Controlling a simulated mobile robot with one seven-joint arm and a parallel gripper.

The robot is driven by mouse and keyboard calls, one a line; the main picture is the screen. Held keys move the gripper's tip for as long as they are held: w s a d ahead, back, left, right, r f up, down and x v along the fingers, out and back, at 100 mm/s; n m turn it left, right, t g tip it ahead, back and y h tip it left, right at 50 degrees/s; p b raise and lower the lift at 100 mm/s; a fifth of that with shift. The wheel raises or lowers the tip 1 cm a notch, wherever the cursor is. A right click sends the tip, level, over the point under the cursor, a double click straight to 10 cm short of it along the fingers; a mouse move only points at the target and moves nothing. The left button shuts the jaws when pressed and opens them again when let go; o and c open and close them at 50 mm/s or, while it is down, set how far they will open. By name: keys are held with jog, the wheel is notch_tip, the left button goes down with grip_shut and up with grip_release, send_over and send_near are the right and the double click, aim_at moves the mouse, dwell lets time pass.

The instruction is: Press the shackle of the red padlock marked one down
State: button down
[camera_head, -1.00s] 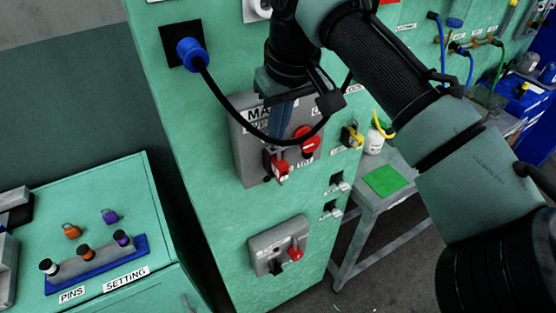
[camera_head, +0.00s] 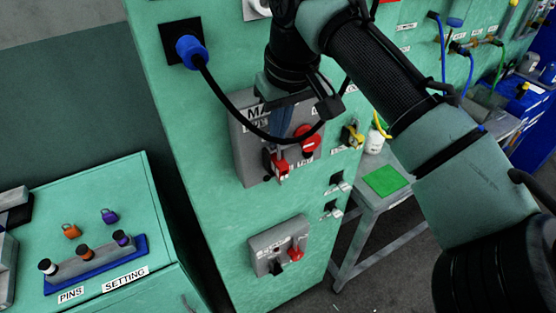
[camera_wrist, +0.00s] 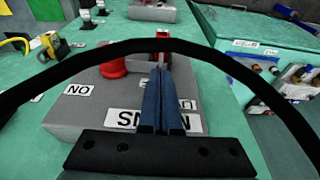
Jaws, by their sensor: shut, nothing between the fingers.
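The red padlock (camera_head: 281,172) hangs at the lower front of the grey switch box (camera_head: 245,165) labelled MAIN. In the wrist view a red piece that looks like it (camera_wrist: 162,34) shows just beyond my fingertips. Its marking cannot be read and its shackle is largely hidden. My gripper (camera_head: 279,150) points down in front of the box, just above the padlock. Its two blue fingers are together and empty, also in the wrist view (camera_wrist: 160,72). I cannot tell whether the tips touch the shackle.
A red round knob (camera_head: 309,141) sits right of my fingers. A black cable (camera_head: 232,112) loops from a blue plug (camera_head: 191,50) across my gripper. A yellow part (camera_head: 352,136) is farther right. Below is a second grey box (camera_head: 262,257).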

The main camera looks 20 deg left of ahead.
aim_at(284, 165)
jog(key=shift+f, duration=0.6)
jog(key=shift+r, duration=0.1)
jog(key=shift+p+v, duration=0.55)
jog(key=shift+v, duration=0.25)
jog(key=shift+s+d+r+p, duration=0.3)
jog(key=shift+r+p, duration=0.2)
jog(key=shift+r, duration=0.1)
jog(key=shift+s+d+r+p, duration=0.25)
jog(key=shift+d+r+p, duration=0.1)
jog(key=shift+r+p, duration=0.2)
jog(key=shift+r, duration=0.1)
